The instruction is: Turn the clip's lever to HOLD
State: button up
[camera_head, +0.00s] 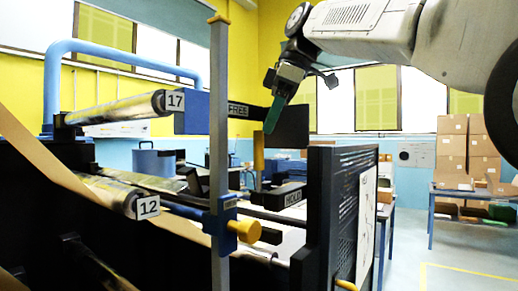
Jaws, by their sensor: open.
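A yellow lever (258,153) stands roughly upright near the middle of the view, just below my gripper's fingertip. A dark arm with the label FREE (238,110) is at its upper left. A second dark block with a white label (293,197), which seems to read HOLD, sits lower right of the lever. My gripper (276,108) is open and points down from the upper right. Its greenish finger overlaps the dark block beside FREE; I cannot tell whether it touches anything. The other finger is mostly hidden.
A grey upright post (220,120) with a blue collar and yellow knob (246,231) stands left of the lever. A dark perforated panel (335,200) stands right. Open floor lies at the far right.

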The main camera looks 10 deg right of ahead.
aim_at(259, 167)
jog(key=x, duration=0.6)
jog(key=shift+s+a+f, duration=0.1)
jog(key=shift+a, duration=0.1)
grip_shut()
